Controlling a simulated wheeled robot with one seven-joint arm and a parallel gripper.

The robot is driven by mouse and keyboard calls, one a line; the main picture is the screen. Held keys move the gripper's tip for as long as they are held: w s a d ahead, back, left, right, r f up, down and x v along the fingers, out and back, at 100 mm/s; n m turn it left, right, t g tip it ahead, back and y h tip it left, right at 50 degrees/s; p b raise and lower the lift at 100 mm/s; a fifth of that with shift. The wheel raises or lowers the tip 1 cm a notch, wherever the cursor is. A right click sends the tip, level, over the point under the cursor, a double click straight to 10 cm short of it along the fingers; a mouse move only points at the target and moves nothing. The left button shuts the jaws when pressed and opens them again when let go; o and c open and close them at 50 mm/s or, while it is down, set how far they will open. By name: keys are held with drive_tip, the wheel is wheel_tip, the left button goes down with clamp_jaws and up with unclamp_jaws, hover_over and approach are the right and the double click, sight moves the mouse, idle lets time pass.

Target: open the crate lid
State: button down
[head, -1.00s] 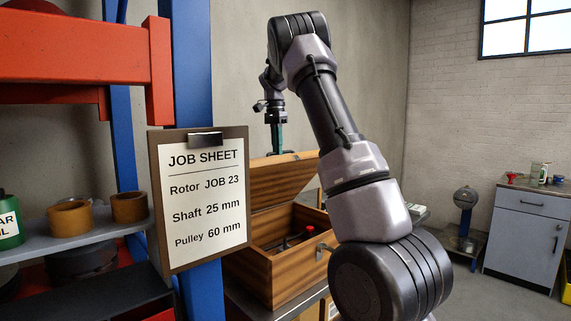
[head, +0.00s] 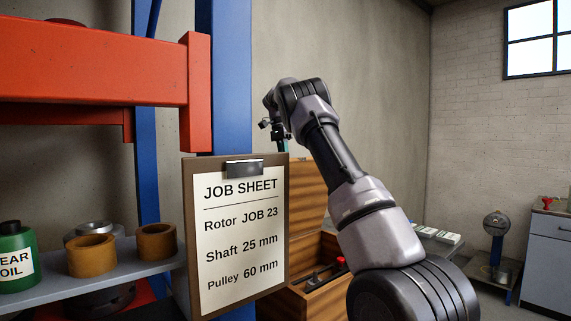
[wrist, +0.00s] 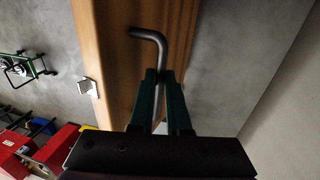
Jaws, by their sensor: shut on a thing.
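The wooden crate (head: 330,302) stands behind the job sheet, with red-handled tools inside. Its lid (head: 308,195) is raised and stands steeply above the back of the box. In the wrist view the lid (wrist: 115,75) fills the middle, with a bent steel handle (wrist: 159,52) on it. My gripper (wrist: 160,76) is shut on this handle, its green fingers on either side of the rod. A metal catch (wrist: 88,87) sits at the lid's edge.
The job sheet (head: 238,235) hangs on a blue post and hides the crate's left part. A shelf (head: 140,262) with rings and an oil bottle (head: 17,258) is at left. A grey cabinet (head: 545,262) stands at right.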

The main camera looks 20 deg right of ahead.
drive_tip(key=shift+a+f, duration=0.1)
drive_tip(key=shift+f, duration=0.05)
drive_tip(key=c, duration=0.9)
unclamp_jaws()
drive_tip(key=shift+w, duration=0.1)
